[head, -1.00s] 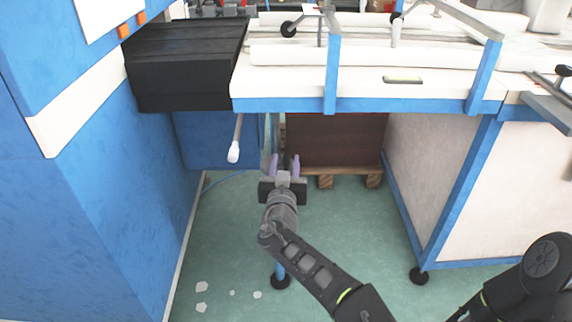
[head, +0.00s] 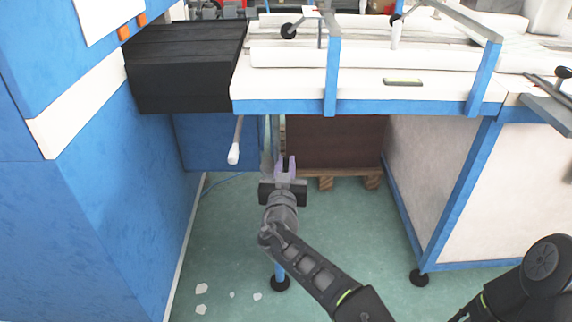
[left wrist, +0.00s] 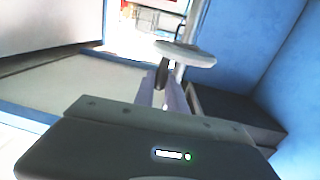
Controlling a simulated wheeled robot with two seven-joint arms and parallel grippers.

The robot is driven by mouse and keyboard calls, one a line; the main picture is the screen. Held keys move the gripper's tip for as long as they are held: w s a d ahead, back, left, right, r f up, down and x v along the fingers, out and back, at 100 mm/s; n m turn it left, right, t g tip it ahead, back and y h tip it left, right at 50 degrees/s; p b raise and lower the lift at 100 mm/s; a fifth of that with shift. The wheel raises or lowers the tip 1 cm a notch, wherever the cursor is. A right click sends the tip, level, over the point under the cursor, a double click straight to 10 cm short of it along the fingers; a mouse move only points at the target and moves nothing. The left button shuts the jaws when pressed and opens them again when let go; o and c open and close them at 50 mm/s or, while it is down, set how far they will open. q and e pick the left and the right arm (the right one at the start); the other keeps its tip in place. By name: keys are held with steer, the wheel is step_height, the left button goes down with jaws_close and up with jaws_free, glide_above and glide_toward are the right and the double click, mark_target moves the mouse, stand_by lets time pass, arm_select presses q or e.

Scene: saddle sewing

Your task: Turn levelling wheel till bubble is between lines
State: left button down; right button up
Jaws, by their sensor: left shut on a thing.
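My left gripper (head: 285,165) is under the table's front edge, beside the blue table leg. Its purple fingers are close together. In the left wrist view, the levelling wheel (left wrist: 185,50), a pale grey disc on a thin post, is at the fingertips (left wrist: 166,82), and the gripper is shut on it. In the head view I cannot make out the wheel. My right gripper is out of view.
The table's blue front edge (head: 290,106) is above the left gripper. A white-tipped lever (head: 234,152) hangs to its left. A brown box on a wooden pallet (head: 326,183) stands behind. A blue cabinet (head: 110,210) fills the left. The green floor is mostly clear.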

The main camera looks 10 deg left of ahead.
mark_target(272, 166)
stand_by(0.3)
arm_select(q)
steer(key=shift+s+a+r+h+p, duration=0.1)
steer(key=shift+a+r+h+p, duration=0.05)
steer(key=shift+h+p, duration=0.4)
steer(key=shift+s+a+r+m+h+p, duration=0.1)
steer(key=shift+a+m+h+p, duration=0.15)
steer(key=shift+m+h+p, duration=0.4)
steer(key=shift+s+a+m+h+p, duration=0.15)
steer(key=shift+a+m+h+p, duration=0.15)
steer(key=shift+m+h, duration=0.45)
steer(key=shift+s+a+f+m+h+b, duration=0.15)
steer(key=shift+m+h, duration=0.15)
steer(key=shift+h, duration=0.35)
steer(key=shift+w+a+f+m+h+b, duration=0.15)
steer(key=shift+m+h, duration=0.15)
steer(key=shift+h, duration=0.3)
steer(key=h, duration=0.1)
steer(key=m+b, duration=0.1)
steer(key=m+h, duration=0.1)
steer(key=shift+s+a+g+h, duration=0.25)
steer(key=shift+a+g+h, duration=0.05)
steer(key=shift+a+g, duration=0.1)
steer(key=shift+a+r+m+g+h+b, duration=0.15)
steer(key=shift+m+g+h+b, duration=0.15)
steer(key=shift+m+h, duration=0.35)
steer(key=shift+a+f+m+g+h+b, duration=0.15)
steer(key=shift+m+g+h, duration=0.25)
steer(key=shift+h, duration=0.55)
steer(key=shift+s, duration=0.1)
